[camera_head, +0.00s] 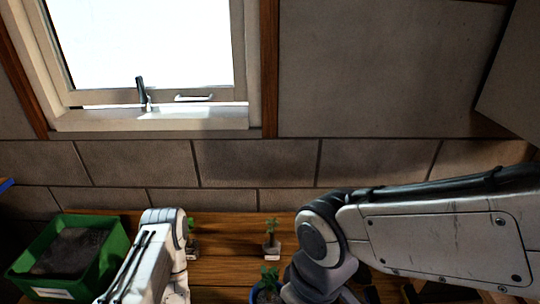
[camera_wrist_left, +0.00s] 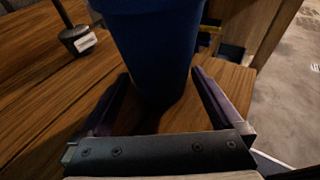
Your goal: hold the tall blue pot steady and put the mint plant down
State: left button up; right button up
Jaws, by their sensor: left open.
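The tall blue pot (camera_wrist_left: 155,50) stands on the wooden bench between the two fingers of my left gripper (camera_wrist_left: 161,73) in the left wrist view. That gripper is open, with a finger on either side of the pot; I cannot tell whether either touches it. In the head view only part of the blue pot (camera_head: 261,296) shows at the bottom edge. A small green leafy plant (camera_head: 269,276), perhaps the mint, shows just above its rim; I cannot tell whether it rests in the pot. My right arm is beside it, and its gripper is out of sight.
A green crate (camera_head: 112,258) of dark soil stands at the left of the bench (camera_head: 225,270). Two small potted seedlings (camera_head: 271,240) (camera_head: 192,240) stand toward the wall.

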pick_arm(q)
jog(key=v, duration=0.8)
jog(key=shift+s+a+r, duration=0.15)
jog(key=shift+a, duration=0.2)
jog(key=shift+s+a+r, duration=0.2)
jog(key=shift+s+a, duration=0.2)
jog(key=shift+d, duration=0.1)
jog(key=shift+x, duration=5.8)
jog(key=shift+f, duration=0.1)
